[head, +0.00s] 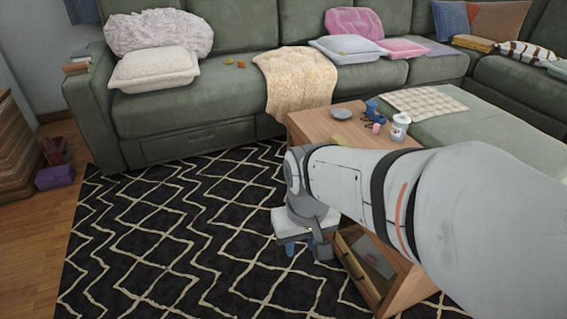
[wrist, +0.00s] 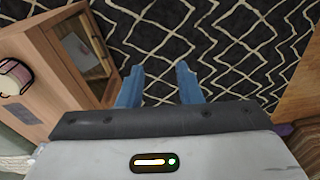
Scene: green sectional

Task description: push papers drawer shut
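The wooden drawer (head: 358,277) stands pulled out from the lower front of the coffee table, beside my gripper. In the wrist view the open drawer (wrist: 108,68) is at upper left, with a pale flat item, perhaps papers, inside. My gripper (head: 303,250) points down over the rug, just left of the drawer in the head view. In the wrist view my gripper's (wrist: 158,78) two blue fingers are apart with only rug between them. It looks empty and apart from the drawer. My arm hides part of the table and drawer.
The coffee table (head: 312,121) carries a small plate (head: 341,114), a blue item (head: 372,109) and a white cup (head: 400,127). A green sectional (head: 225,95) runs behind it. The patterned rug (head: 170,230) is clear to the left. A purple box (head: 55,177) lies at far left.

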